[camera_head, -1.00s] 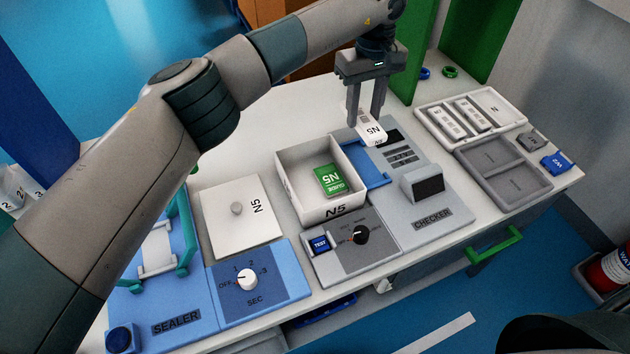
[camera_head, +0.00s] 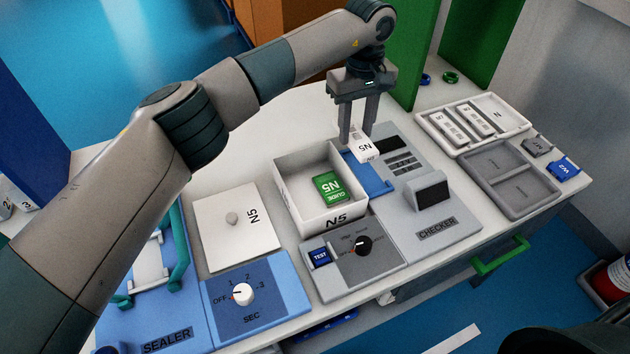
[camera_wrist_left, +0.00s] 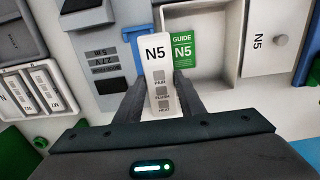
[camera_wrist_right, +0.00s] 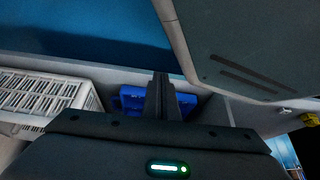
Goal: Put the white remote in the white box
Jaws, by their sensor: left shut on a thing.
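My left gripper (camera_head: 358,138) is shut on the white remote (camera_head: 364,147), which is labelled N5. It holds the remote above the blue pad of the checker, beside the back right corner of the white box (camera_head: 332,220). In the left wrist view the remote (camera_wrist_left: 158,75) lies between the fingers and overlaps the box's edge.
The white lid (camera_head: 236,228) lies left of the box. The checker (camera_head: 432,215) stands at its right, the test dial panel (camera_head: 352,262) in front. The sealer (camera_head: 150,310) is at front left. A white tray (camera_head: 520,125) with remotes and a grey tray (camera_head: 515,190) are at right.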

